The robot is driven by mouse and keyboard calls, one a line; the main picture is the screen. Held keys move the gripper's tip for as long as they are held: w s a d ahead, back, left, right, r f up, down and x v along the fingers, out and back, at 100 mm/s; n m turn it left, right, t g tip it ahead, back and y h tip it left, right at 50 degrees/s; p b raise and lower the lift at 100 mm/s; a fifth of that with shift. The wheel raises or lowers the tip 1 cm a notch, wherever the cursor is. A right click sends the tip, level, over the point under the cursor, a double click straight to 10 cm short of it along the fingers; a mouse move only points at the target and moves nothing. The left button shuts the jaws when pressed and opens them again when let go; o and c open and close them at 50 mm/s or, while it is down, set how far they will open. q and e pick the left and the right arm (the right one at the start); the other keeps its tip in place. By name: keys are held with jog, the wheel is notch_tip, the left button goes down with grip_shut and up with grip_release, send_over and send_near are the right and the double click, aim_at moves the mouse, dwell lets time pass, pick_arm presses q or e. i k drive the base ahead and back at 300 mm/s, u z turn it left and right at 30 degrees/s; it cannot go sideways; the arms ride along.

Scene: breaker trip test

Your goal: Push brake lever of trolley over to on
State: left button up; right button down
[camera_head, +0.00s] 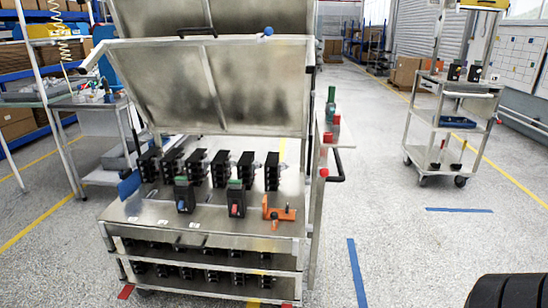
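A grey shelved trolley (450,123) stands at the right, away from the bench. Two dark upright items (466,73) sit on its top, and two thin black lever-like shapes with dark bases (457,166) are on its bottom shelf. Neither of my grippers is in view.
A steel bench (150,222) with raised lids stands in front, holding several black breakers (220,168) and an orange bracket (283,214). A black handle (337,166) sticks out at its right. Floor (390,240) between bench and trolley is clear, with blue tape strips (357,275).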

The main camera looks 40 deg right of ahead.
aim_at(324, 172)
jog(key=z, duration=0.6)
jog(key=i, duration=1.05)
jog(key=z, duration=1)
